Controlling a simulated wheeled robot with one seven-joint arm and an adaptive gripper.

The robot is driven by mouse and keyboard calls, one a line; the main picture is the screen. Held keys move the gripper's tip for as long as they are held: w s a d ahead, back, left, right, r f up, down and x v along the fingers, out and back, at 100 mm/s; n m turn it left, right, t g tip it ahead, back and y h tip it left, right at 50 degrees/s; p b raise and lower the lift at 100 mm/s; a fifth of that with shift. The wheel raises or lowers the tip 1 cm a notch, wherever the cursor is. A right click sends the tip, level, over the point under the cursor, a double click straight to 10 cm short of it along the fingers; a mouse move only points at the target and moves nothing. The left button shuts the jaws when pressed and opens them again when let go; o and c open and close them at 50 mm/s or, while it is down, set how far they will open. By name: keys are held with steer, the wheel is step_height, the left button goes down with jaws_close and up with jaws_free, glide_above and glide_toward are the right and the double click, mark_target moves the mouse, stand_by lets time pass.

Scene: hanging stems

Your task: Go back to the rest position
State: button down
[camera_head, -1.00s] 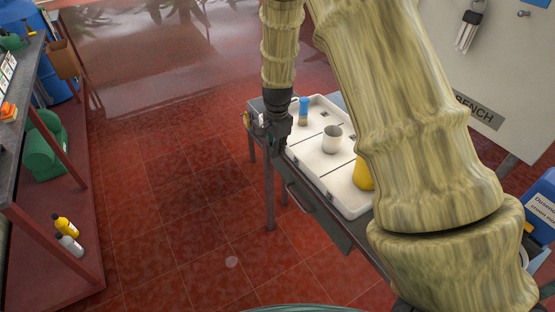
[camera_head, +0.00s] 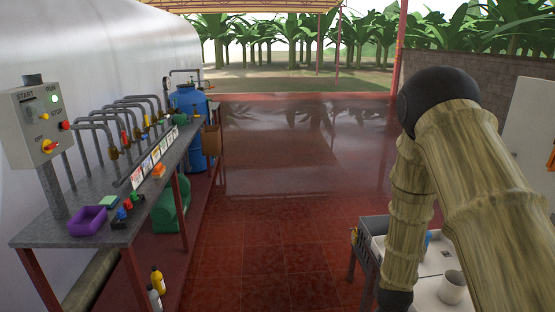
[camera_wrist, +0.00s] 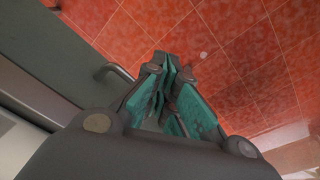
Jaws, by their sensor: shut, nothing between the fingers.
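My gripper (camera_wrist: 168,75) shows in the wrist view with its green-padded fingers drawn together and nothing between them. It points down over the red tiled floor (camera_wrist: 240,60), beside the grey side of the bench with its bar handle (camera_wrist: 112,73). In the head view my arm comes down at the right, in front of the bench with the white tray (camera_head: 425,295). The gripper itself is out of the head view, below the picture's lower edge.
The red floor between table and bench is clear.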

steer(key=s+a+f+n, duration=0.2)
steer(key=s+f+n, duration=0.1)
steer(key=s, duration=0.6)
steer(key=s+a+f+n, duration=0.3)
steer(key=s+f, duration=0.3)
steer(key=s, duration=0.4)
steer(key=s+a+f+n+y+b, duration=0.1)
steer(key=s+a+f+n, duration=0.2)
steer(key=s, duration=0.6)
steer(key=shift+s+f+n, duration=0.2)
steer(key=shift+f+n, duration=0.45)
steer(key=shift+n, duration=0.25)
